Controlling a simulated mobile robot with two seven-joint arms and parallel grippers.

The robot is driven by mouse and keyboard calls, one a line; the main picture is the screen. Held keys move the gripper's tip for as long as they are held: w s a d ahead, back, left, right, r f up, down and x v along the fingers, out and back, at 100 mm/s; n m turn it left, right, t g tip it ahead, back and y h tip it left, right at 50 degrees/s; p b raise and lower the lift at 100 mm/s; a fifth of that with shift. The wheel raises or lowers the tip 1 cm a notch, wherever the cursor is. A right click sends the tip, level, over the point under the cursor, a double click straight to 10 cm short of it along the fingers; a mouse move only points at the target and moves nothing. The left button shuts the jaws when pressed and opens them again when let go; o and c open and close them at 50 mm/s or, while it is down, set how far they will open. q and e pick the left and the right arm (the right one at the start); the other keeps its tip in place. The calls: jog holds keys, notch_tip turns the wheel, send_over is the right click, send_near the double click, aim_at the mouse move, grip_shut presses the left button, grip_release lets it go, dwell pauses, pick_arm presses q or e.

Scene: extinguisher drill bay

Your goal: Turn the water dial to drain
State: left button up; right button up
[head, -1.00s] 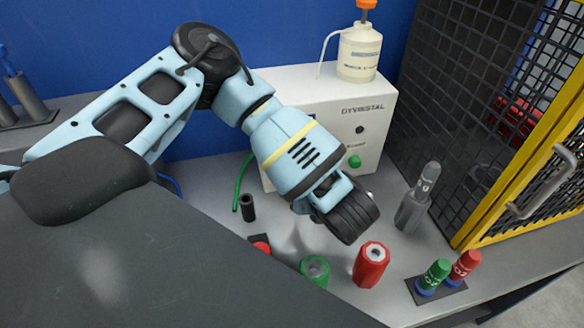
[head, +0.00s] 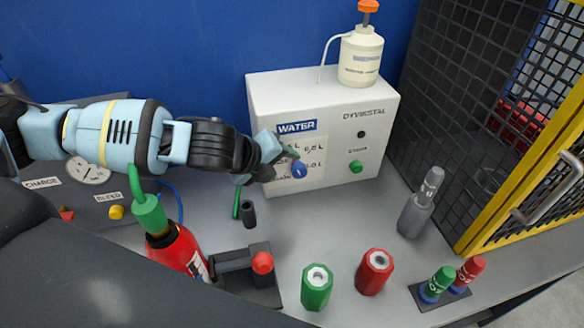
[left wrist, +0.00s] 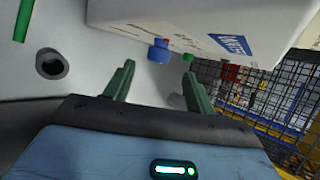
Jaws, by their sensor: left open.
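The water dial (head: 299,170) is a small blue knob on the front of a white box (head: 372,100), below the WATER label (head: 296,127). The panel around it carries litre markings, partly hidden by my gripper. My left gripper (head: 288,163) reaches in from the left and is close to the dial in the head view. In the left wrist view the open green fingers (left wrist: 160,80) are empty, and the blue dial (left wrist: 159,52) shows ahead between and beyond their tips, apart from them. My right gripper is not in view.
A green button (head: 356,167) is on the same box, and a wash bottle (head: 360,55) stands on top. A red extinguisher (head: 175,250), a green cylinder (head: 317,288) and a red cylinder (head: 374,272) stand in front. A yellow-framed mesh cage (head: 520,150) is at right.

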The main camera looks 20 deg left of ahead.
aim_at(295, 169)
pick_arm(q)
jog(key=shift+x, duration=3.55)
jog(key=shift+c, duration=0.4)
jog(key=c, duration=0.9)
